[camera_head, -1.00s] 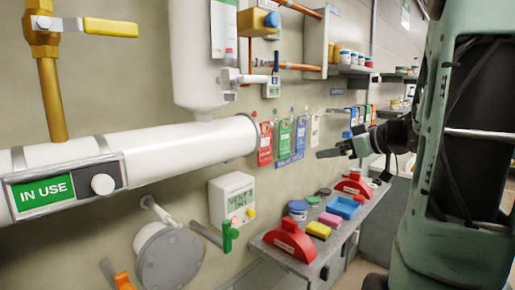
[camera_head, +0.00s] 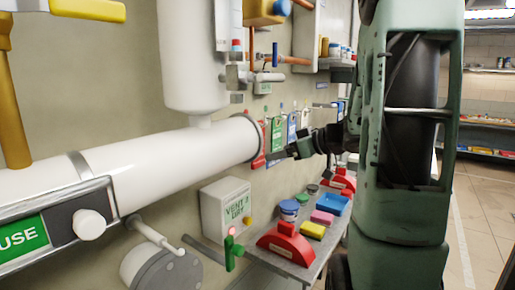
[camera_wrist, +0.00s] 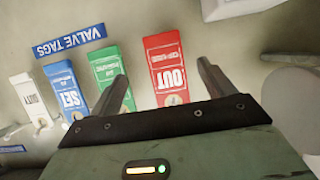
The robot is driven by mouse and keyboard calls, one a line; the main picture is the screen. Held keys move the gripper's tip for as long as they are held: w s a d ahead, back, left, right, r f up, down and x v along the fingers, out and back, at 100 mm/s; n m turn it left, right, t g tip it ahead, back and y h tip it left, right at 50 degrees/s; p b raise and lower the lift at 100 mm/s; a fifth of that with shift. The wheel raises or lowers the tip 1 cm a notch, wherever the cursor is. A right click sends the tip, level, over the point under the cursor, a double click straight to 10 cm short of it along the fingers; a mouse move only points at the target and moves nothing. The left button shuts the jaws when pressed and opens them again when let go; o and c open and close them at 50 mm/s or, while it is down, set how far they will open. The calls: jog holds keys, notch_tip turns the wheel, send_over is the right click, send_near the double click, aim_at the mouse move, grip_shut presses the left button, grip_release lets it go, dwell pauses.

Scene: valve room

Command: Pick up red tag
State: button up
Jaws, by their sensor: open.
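The red tag (camera_wrist: 166,62), marked OUT, hangs on the wall in the wrist view, where it appears upside down. It lies between the two fingers of my open gripper (camera_wrist: 163,72) as seen from the wrist. In the head view a strip of the red tag (camera_head: 259,160) shows just left of my gripper tip (camera_head: 272,154). The gripper looks empty, and I cannot tell how far its fingertips are from the tag.
Green (camera_wrist: 107,68), blue (camera_wrist: 66,90) and white (camera_wrist: 33,101) tags hang beside the red one, by a VALVE TAGS label (camera_wrist: 70,41). The large white pipe (camera_head: 190,155) ends close to the red tag. A shelf (camera_head: 318,262) below holds red, yellow, pink and blue items.

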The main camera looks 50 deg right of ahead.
aim_at(259, 156)
jog(key=x, duration=0.3)
jog(key=shift+w+f, duration=0.1)
jog(key=shift+w, duration=0.15)
jog(key=x, duration=0.1)
jog(key=p+x, duration=0.1)
jog(key=x, duration=0.1)
jog(key=p+x, duration=0.1)
jog(key=shift+w+a, duration=0.3)
jog(key=shift+a, duration=0.05)
jog(key=shift+w+f, duration=0.15)
jog(key=shift+w, duration=0.25)
jog(key=c, duration=1.1)
